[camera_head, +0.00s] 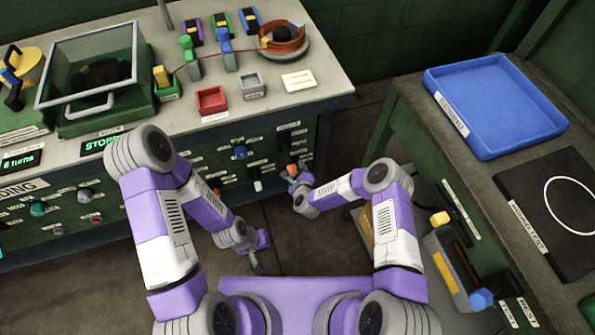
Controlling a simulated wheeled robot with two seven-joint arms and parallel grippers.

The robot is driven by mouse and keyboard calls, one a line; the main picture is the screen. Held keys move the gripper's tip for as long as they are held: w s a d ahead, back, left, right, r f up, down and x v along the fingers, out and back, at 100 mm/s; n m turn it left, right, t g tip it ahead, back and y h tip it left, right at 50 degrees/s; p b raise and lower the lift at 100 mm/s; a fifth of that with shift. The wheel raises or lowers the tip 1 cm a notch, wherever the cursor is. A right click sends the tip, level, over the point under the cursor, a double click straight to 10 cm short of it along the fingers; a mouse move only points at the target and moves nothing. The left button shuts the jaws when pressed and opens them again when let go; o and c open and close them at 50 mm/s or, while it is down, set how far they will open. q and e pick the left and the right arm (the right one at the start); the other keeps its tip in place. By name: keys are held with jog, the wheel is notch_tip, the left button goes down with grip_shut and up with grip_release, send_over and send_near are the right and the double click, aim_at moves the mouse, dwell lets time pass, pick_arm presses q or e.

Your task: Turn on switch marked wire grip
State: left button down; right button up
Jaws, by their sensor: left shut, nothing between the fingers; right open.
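A dark green front panel (222,158) below the grey bench carries several small switches and knobs with white labels. The labels there are too small to read, so I cannot tell which switch is marked wire grip. A blue knob (240,152) and a white-tipped switch (257,185) show on the panel. My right gripper (293,170) is open in front of the panel's right part, near an orange-red control. I cannot tell whether it touches anything. My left gripper (257,267) is shut and empty, low in front of the bench above the dark floor.
The bench top holds a lidded glass box (92,70), a red bin (211,100), a grey bin (252,86) and a copper wire coil (282,38). A right-hand bench carries a blue tray (497,105) and a black mat (535,190). Floor between benches is open.

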jog(key=p+v, duration=0.3)
jog(key=v, duration=0.4)
jog(key=shift+s+r, duration=0.15)
jog(key=shift+s, duration=0.1)
jog(key=shift+s, duration=0.1)
dwell(0.5)
jog(key=s+d+r+n+g+p, duration=0.1)
jog(key=s+d+r+n+g, duration=0.1)
jog(key=s+n+g, duration=0.2)
jog(key=s+d+r+n+g+y+p, duration=0.1)
jog(key=s+d+r+n+g, duration=0.2)
jog(key=s+n, duration=0.7)
jog(key=s+d+r+n+g+y+p, duration=0.1)
jog(key=s+d+r+n+g+p, duration=0.1)
jog(key=s+n, duration=0.5)
jog(key=s+d+r+g, duration=0.1)
jog(key=s+g, duration=0.1)
jog(key=shift+s+d+n+g, duration=0.2)
jog(key=shift+n+g, duration=0.1)
